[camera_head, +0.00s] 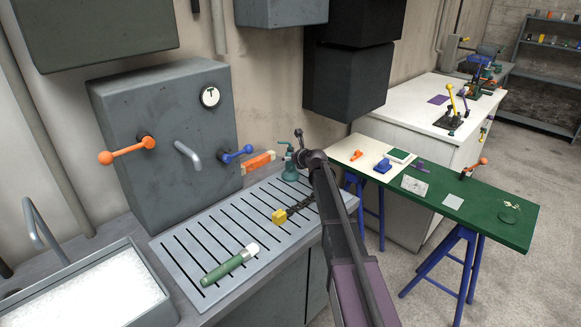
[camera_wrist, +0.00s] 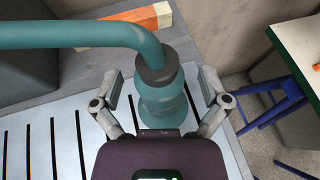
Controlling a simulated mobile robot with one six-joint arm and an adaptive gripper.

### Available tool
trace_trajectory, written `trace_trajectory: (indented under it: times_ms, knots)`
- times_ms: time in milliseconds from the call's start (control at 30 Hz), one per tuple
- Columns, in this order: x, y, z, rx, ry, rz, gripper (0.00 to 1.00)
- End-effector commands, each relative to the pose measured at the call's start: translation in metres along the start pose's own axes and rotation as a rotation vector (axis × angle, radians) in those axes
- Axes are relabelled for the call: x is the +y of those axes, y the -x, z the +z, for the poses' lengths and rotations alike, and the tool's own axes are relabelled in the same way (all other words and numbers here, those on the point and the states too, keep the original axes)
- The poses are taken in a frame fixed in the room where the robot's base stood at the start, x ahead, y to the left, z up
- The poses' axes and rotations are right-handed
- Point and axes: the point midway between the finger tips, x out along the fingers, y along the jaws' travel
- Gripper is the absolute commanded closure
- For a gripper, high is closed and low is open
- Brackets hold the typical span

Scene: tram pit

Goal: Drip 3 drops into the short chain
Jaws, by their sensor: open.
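A teal bottle (camera_head: 290,171) with a dark collar and a bent teal spout stands upright on the slatted grey drain board. In the wrist view the bottle (camera_wrist: 162,103) is between the two spread fingers of my gripper (camera_wrist: 160,87), with gaps visible on both sides. The gripper is open and holds nothing. A dark chain (camera_head: 301,206) with a yellow block (camera_head: 279,216) at its left end lies on the board, in front of the bottle. My arm hides part of the chain's right end.
A green cylinder with a white end (camera_head: 228,266) lies at the board's front. An orange block with pale ends (camera_head: 258,161) lies behind the bottle. A grey wall box (camera_head: 160,125) with orange and blue levers stands behind. A basin (camera_head: 85,292) is left, a green bench (camera_head: 500,219) right.

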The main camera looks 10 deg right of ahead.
Motion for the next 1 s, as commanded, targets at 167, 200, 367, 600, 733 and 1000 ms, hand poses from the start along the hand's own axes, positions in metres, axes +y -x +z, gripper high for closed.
trace_trajectory:
  times_ms: [167, 200, 367, 600, 733, 1000]
  knots:
    - [0.000, 0.000, 0.000, 0.000, 0.000, 0.000, 0.41]
    - [0.000, 0.000, 0.000, 0.000, 0.000, 0.000, 0.52]
    - [0.000, 0.000, 0.000, 0.000, 0.000, 0.000, 1.00]
    - [0.000, 0.000, 0.000, 0.000, 0.000, 0.000, 1.00]
    - [0.000, 0.000, 0.001, 0.000, 0.000, 0.000, 1.00]
    - [0.000, 0.004, 0.011, 0.000, 0.000, 0.000, 1.00]
